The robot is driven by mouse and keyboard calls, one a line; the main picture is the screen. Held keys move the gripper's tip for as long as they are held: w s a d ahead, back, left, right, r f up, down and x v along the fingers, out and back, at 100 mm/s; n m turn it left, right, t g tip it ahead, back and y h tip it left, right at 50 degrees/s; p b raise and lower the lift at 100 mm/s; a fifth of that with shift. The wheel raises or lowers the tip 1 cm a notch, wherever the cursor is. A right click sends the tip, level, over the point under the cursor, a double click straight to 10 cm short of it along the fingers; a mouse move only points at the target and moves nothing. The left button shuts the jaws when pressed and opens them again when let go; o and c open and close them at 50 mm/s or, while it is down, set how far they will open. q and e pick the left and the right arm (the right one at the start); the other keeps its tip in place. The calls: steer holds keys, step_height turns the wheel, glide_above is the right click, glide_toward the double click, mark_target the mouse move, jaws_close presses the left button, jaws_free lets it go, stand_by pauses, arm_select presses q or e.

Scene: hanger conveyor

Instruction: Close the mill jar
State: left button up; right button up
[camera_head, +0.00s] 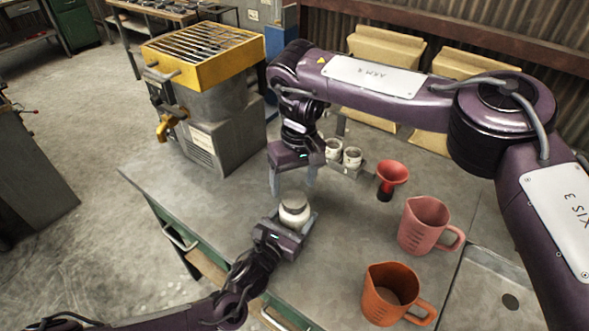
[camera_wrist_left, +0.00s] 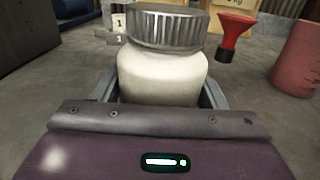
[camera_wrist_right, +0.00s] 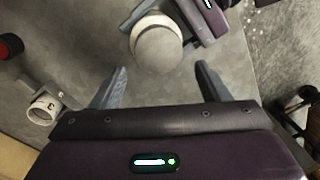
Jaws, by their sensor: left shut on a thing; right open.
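The mill jar (camera_head: 294,217) is a squat cream-white jar standing upright at the middle of the bench. A grey ribbed lid (camera_wrist_left: 168,29) sits on top of the jar (camera_wrist_left: 160,72) in the left wrist view; I cannot tell how tightly it is seated. The lid also shows from above in the right wrist view (camera_wrist_right: 158,50). My left gripper (camera_head: 292,222) is shut around the jar's body from the near side. My right gripper (camera_head: 292,182) points down, open and empty, a little behind and above the jar, its fingers apart from the lid.
A small rack holds numbered white cups (camera_head: 352,157) behind the jar. A red funnel (camera_head: 392,174), a pink pitcher (camera_head: 424,225) and an orange pitcher (camera_head: 390,293) stand to the right. A yellow-topped machine (camera_head: 203,54) stands at the back left. The bench left of the jar is clear.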

mark_target(294, 199)
steer(key=n, duration=0.2)
steer(key=r+n, duration=0.1)
steer(key=n, duration=0.5)
steer(key=shift+a+r, duration=0.25)
steer(key=n, duration=0.4)
steer(key=shift+s+r+n, duration=0.15)
steer(key=shift+r+n, duration=0.15)
steer(key=shift+r, duration=0.05)
steer(key=n, duration=0.5)
steer(key=shift+s+r+t, duration=0.1)
steer(key=shift+r+t, duration=0.2)
steer(key=shift+r, duration=0.05)
steer(key=n, duration=0.4)
steer(key=r+n, duration=0.1)
steer(key=n, duration=0.2)
steer(key=shift+s+d+h, duration=0.1)
steer(key=shift+s+h, duration=0.1)
steer(key=shift+h, duration=0.2)
steer(key=n, duration=0.4)
steer(key=shift+s+d+r, duration=0.1)
steer(key=shift+r, duration=0.15)
steer(key=n, duration=0.4)
steer(key=shift+s+d+r, duration=0.15)
steer(key=shift+f, duration=4)
